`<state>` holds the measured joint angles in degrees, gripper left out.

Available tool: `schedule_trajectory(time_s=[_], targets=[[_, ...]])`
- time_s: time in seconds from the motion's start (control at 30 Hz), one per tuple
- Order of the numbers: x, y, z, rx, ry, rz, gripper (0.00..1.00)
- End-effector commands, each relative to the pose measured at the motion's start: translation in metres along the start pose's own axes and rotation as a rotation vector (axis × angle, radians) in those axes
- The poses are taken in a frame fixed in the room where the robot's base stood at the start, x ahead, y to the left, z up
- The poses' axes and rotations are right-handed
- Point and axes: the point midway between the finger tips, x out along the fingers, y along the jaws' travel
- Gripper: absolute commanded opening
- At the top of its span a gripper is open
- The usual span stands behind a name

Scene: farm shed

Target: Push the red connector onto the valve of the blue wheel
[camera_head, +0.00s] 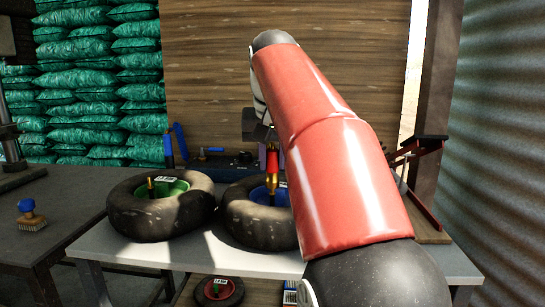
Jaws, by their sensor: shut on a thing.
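The blue wheel (248,222) lies flat on the grey table, a dark tyre around a blue hub. My arm covers its right side. The red connector (272,161), with a brass lower end, stands about upright over the blue hub. My gripper (269,147) is shut on the connector from above, partly hidden behind my own red arm. The blue wheel's valve cannot be made out apart from the brass end, so I cannot tell whether the connector touches it or is on it.
A green-hubbed wheel (148,222) with an upright brass valve lies close to the left. A red-hubbed wheel (218,291) is below the table. A brush (30,216) sits on the dark left bench. A red-framed stand (425,215) is at the right. A wooden wall stands behind.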

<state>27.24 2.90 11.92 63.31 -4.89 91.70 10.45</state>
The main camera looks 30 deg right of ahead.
Motion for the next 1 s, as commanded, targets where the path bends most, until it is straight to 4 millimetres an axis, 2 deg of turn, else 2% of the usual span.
schedule_trajectory(time_s=[0.47,1.0], targets=[[0.001,0.000,0.000,0.000,0.000,0.000,0.00],[0.012,0.000,0.005,-0.001,-0.001,0.000,0.00]])
